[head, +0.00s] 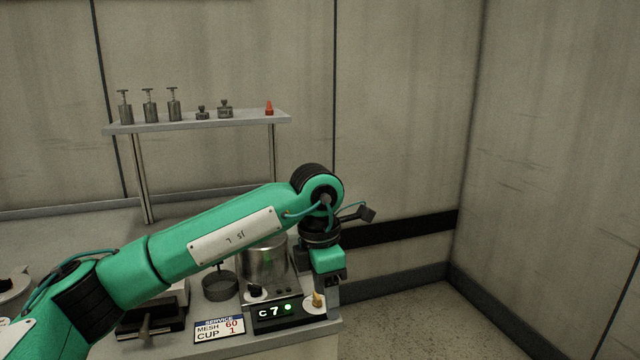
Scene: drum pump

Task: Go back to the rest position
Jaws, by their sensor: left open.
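My green left arm reaches in from the lower left across the bench. Its wrist bends down at the bench's right end. My left gripper (333,281) points down there, beside the control box (288,314); it is open, and its fingers show only small and dark. I see nothing held in it. My right gripper is not in view.
A raised shelf (200,121) behind holds several metal pieces and a red one (269,108). The floor (420,315) at right is clear.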

